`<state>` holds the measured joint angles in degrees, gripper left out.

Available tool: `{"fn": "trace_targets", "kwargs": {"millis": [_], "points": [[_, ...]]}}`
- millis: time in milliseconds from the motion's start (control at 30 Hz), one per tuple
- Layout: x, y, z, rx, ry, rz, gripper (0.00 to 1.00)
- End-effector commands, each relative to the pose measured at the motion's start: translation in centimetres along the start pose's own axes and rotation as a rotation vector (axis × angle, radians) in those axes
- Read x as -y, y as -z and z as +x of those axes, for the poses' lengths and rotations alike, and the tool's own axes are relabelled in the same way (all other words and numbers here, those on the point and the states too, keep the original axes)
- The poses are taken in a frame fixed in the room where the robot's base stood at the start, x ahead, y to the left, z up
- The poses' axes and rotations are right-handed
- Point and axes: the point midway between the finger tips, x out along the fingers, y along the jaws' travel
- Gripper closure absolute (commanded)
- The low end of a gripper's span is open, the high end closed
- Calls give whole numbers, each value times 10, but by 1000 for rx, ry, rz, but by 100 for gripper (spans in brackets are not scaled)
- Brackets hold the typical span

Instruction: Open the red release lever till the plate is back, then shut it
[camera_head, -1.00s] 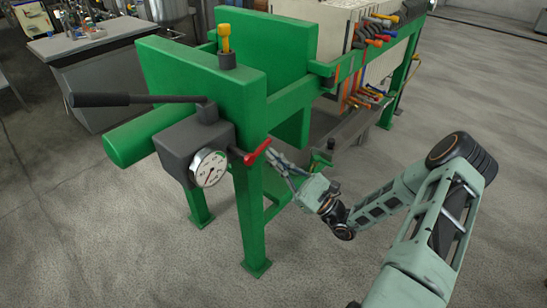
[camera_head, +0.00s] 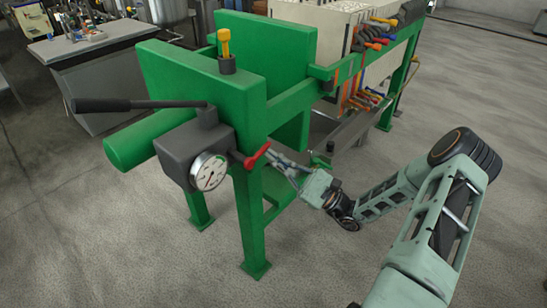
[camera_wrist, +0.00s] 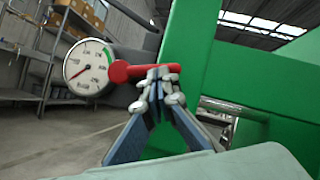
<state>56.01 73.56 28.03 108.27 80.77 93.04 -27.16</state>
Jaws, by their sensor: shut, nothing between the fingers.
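The red release lever (camera_head: 258,154) sticks out to the right of the dark pump block (camera_head: 200,139) and slants up toward its tip. In the wrist view the lever (camera_wrist: 130,71) lies nearly level, its right end behind my fingertips. My gripper (camera_head: 270,156) is shut with nothing between the fingers, its tips right at the lever's outer end. I cannot tell whether they touch it. The green plate (camera_head: 292,50) stands behind the green end frame (camera_head: 200,85), with a gap between it and the cream plates (camera_head: 335,20).
A round gauge (camera_head: 209,171) sits on the block; its needle points lower left in the wrist view (camera_wrist: 89,68). A long black pump handle (camera_head: 130,102) reaches left. Green legs (camera_head: 250,225) stand below. Open floor lies in front and right.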

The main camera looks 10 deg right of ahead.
Motion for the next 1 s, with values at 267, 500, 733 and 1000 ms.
{"fn": "trace_targets", "kwargs": {"millis": [267, 500, 733, 1000], "points": [[5, -7, 5, 2, -58, -89, 100], [8, -12, 9, 3, -124, -187, 100], [9, -17, 12, 2, -179, -268, 100], [10, -23, 16, 3, -238, -356, 100]]}}
